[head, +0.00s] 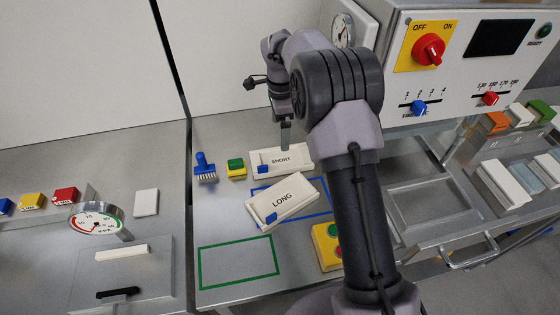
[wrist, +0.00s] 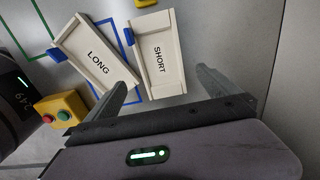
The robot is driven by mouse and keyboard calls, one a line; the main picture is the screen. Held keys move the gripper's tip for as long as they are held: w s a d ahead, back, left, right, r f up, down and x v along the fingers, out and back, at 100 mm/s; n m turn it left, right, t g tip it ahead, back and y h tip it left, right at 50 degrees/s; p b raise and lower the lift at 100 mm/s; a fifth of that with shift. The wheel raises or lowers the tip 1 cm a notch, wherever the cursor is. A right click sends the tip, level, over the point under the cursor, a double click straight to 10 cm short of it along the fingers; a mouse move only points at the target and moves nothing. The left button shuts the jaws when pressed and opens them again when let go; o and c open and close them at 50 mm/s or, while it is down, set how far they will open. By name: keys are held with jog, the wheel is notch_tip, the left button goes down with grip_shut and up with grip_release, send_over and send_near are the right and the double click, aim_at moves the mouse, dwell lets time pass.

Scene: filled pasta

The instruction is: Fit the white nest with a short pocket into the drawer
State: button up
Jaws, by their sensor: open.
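The white nest marked SHORT (head: 297,154) lies flat on the bench in the head view, with a blue tab at its left end. It also shows in the wrist view (wrist: 153,78). My gripper (head: 286,140) is open and empty, hanging above the SHORT nest. In the wrist view its fingers (wrist: 162,82) point toward the near end of that nest, apart from each other. The metal drawer (head: 408,222) at the right has an empty rectangular recess and a front handle (head: 470,252). My arm hides part of the drawer's left side.
A white nest marked LONG (head: 296,199) lies tilted beside the SHORT one, over a blue outline. A green outline (head: 240,285) is empty. A button box (head: 326,246), blue brush (head: 204,168) and green-yellow block (head: 236,168) stand nearby. A control cabinet (head: 400,75) rises behind the drawer.

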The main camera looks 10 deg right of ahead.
aim_at(281, 160)
notch_tip(281, 160, down, 12)
jog(key=b, duration=0.4)
jog(key=shift+r, duration=0.1)
jog(key=c, duration=1.1)
